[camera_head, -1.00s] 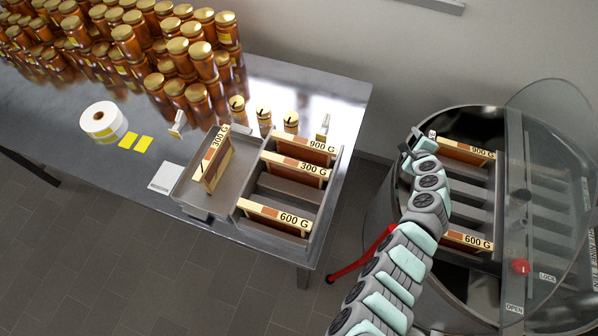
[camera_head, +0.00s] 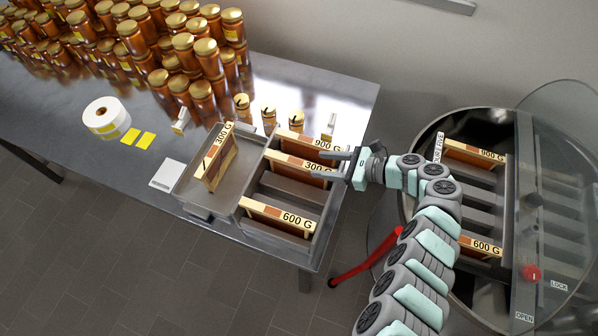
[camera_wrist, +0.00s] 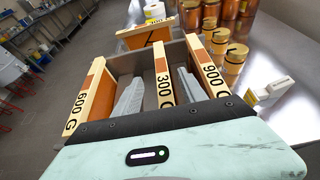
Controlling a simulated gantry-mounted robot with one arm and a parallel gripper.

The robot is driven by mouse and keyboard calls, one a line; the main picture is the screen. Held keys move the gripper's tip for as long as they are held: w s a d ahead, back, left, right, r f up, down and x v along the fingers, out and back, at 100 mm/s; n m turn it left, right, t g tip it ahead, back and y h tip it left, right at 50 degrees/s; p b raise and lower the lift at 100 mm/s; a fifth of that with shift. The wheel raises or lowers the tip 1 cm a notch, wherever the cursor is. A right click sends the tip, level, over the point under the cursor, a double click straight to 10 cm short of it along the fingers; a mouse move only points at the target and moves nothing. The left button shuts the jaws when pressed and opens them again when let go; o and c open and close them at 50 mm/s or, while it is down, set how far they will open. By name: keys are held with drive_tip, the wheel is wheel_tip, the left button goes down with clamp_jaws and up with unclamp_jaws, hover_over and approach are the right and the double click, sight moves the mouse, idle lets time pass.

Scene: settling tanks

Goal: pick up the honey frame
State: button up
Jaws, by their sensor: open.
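Several wooden honey frames show. A box (camera_head: 328,222) on the table holds frames marked 900 G (camera_head: 300,139), 300 G (camera_head: 300,165) and 600 G (camera_head: 278,217). Another 300 G frame (camera_head: 216,160) leans in the tray (camera_head: 190,193) beside the box. The extractor drum (camera_head: 415,150) holds a 900 G frame (camera_head: 472,153) and a 600 G frame (camera_head: 480,245). My gripper (camera_head: 322,166) is open at the right end of the box's 300 G frame. In the wrist view its fingers (camera_wrist: 160,80) lie on either side of that frame's top bar; contact cannot be told.
Many honey jars (camera_head: 150,45) crowd the table's back left. Several small jars (camera_head: 268,118) stand behind the box. A label roll (camera_head: 104,117) and a white pad (camera_head: 167,175) lie to the left. The extractor's clear lid (camera_head: 560,110) stands at the right.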

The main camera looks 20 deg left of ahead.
sight(302, 163)
drive_tip(key=x, duration=0.6)
drive_tip(key=shift+w+f+b, duration=0.1)
drive_tip(key=shift+f+b, duration=0.2)
drive_tip(key=shift+f, duration=0.2)
clamp_jaws()
idle(0.9)
